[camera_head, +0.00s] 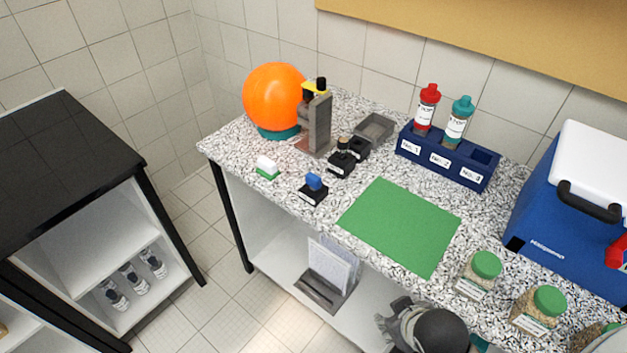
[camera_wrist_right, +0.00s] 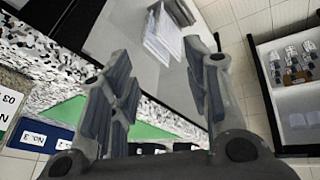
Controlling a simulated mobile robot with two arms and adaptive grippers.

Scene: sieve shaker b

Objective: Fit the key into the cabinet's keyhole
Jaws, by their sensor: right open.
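I cannot make out a key or a keyhole in either view. A black-topped cabinet (camera_head: 65,150) with open white shelves stands at the left; no keyhole shows on the faces in sight. My right gripper (camera_head: 388,322) is at the bottom of the head view, in front of the worktop's front edge and partly hidden by its own wrist. In the right wrist view, the right gripper (camera_wrist_right: 157,65) has its two fingers spread apart with nothing between them. My left gripper is in neither view.
The speckled worktop (camera_head: 225,147) holds a green mat (camera_head: 400,225), a blue bottle rack (camera_head: 447,157), an orange ball (camera_head: 273,97), several small stamps, green-lidded jars (camera_head: 478,275) and a blue cool box (camera_head: 560,215). A file holder (camera_head: 325,285) stands on the shelf below.

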